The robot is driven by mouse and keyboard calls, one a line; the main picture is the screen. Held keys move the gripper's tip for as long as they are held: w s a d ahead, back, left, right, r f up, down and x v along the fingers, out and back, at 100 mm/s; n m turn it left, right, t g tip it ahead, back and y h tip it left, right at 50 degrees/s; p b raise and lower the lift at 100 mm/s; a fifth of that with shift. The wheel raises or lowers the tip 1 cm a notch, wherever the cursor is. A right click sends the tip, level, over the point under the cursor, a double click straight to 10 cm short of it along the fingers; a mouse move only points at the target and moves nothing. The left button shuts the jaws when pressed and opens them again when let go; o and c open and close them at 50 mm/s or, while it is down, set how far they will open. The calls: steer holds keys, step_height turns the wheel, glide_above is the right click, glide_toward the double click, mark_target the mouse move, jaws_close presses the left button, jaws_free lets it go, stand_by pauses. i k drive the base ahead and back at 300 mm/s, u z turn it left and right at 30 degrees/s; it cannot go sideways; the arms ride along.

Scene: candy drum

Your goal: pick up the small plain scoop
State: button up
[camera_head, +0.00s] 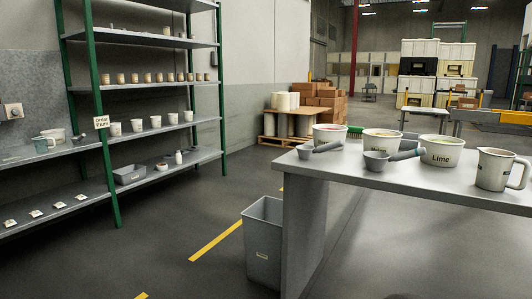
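A small grey scoop (305,152) lies at the left end of the grey table, its handle pointing right. It looks plain, with no marking that I can make out. A second, larger grey scoop (376,161) lies nearer the front edge, its handle also pointing right, with what looks like a bluish band on it. Both scoops rest on the table top, apart from each other. My gripper is not in view.
White tubs, one labelled Lime (441,151), and a measuring jug (494,170) stand on the table (440,185). A green brush (355,131) lies behind. A grey bin (264,240) stands left of the table. Shelving (146,84) is at left, with open floor between.

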mark_target(305, 152)
steer(key=u, duration=0.15)
steer(key=i, duration=0.95)
steer(key=z, duration=0.2)
